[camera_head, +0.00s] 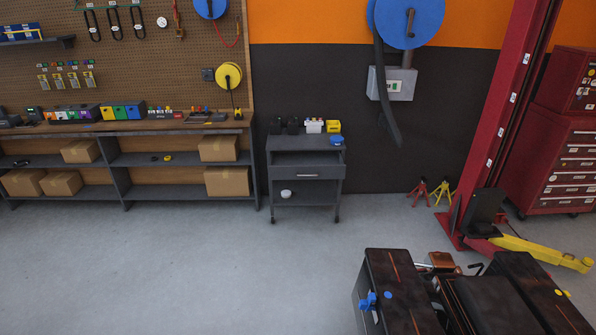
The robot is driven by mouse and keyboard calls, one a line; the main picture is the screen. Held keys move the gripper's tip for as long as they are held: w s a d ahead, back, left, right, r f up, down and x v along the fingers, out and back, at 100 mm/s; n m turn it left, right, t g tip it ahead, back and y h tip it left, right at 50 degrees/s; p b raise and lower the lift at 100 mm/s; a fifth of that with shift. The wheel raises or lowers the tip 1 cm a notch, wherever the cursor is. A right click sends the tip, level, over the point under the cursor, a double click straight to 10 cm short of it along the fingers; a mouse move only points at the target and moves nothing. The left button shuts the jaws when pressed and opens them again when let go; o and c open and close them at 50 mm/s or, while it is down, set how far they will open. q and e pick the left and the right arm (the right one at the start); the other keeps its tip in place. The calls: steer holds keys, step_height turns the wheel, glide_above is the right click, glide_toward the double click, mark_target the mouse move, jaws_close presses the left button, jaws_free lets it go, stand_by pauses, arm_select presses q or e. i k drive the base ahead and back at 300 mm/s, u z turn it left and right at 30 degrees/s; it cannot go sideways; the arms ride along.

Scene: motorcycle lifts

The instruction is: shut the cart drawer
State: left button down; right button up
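A dark grey cart (306,207) on casters stands against the back wall, just right of the workbench. Its drawer (307,174) has a pale bar handle on the front. The drawer looks pulled out, with a dark hollow visible behind its front edge; how far out is hard to judge from here. Neither of my grippers is in view.
Small containers (314,126) and a blue item (337,140) sit on the cart top. A white round item (286,193) is on its lower shelf. The concrete floor (220,270) before the cart is clear.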

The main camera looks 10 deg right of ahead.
mark_target(306, 161)
steer(key=u, duration=0.3)
steer(key=i, duration=1.75)
